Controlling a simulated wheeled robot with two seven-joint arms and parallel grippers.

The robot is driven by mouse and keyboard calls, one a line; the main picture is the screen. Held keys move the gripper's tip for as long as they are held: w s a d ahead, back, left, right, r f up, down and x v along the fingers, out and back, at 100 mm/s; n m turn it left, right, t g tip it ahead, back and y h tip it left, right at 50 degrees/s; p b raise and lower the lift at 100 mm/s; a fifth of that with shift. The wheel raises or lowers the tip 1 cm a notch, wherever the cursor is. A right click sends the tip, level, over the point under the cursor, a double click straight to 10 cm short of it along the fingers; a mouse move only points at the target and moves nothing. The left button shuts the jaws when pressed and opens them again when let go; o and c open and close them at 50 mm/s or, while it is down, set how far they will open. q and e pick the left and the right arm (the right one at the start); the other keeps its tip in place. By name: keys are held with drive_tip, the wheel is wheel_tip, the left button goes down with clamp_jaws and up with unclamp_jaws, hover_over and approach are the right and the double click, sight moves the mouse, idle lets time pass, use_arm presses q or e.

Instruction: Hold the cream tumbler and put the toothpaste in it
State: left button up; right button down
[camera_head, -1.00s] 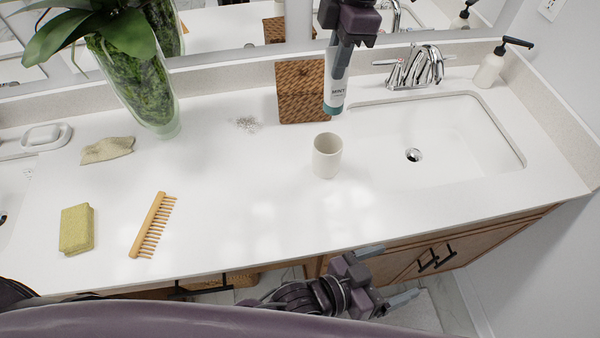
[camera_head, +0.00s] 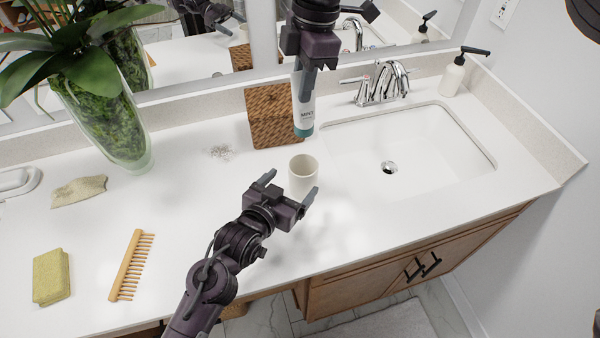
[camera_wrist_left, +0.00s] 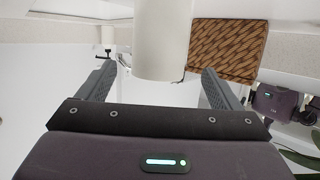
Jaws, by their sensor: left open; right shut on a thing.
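The cream tumbler (camera_head: 303,172) stands upright on the white counter. My left gripper (camera_head: 290,188) is open just in front of it, its fingers pointing at the cup. In the left wrist view the tumbler (camera_wrist_left: 162,42) fills the space just ahead of and between the two open fingers (camera_wrist_left: 158,85); I cannot tell whether they touch it. The toothpaste (camera_head: 304,108), a white tube with a teal cap, hangs cap-down in my right gripper (camera_head: 307,68), which is shut on its upper end. The cap is above and slightly behind the tumbler's open mouth.
A brown woven box (camera_head: 272,118) stands behind the tumbler. The sink basin (camera_head: 440,150) is to the right, with a chrome faucet (camera_head: 382,85) and soap pump (camera_head: 453,75). A comb (camera_head: 128,265), sponge (camera_head: 51,277), cloth (camera_head: 78,191) and plant vase (camera_head: 105,110) are to the left.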

sight(309, 165)
use_arm(q)
drive_tip(key=x, duration=0.6)
drive_tip(key=shift+w+d, duration=0.25)
drive_tip(key=shift+w, duration=0.05)
drive_tip(key=c, duration=1.2)
drive_tip(key=shift+f, duration=0.1)
use_arm(e)
drive_tip(key=shift+f, duration=6.5)
drive_tip(key=c, duration=1.3)
unclamp_jaws()
drive_tip(key=shift+r, duration=0.1)
drive_tip(key=r, duration=0.4)
drive_tip(key=d+r, duration=0.1)
drive_tip(key=r, duration=0.6)
drive_tip(key=shift+w+d+r, duration=0.35)
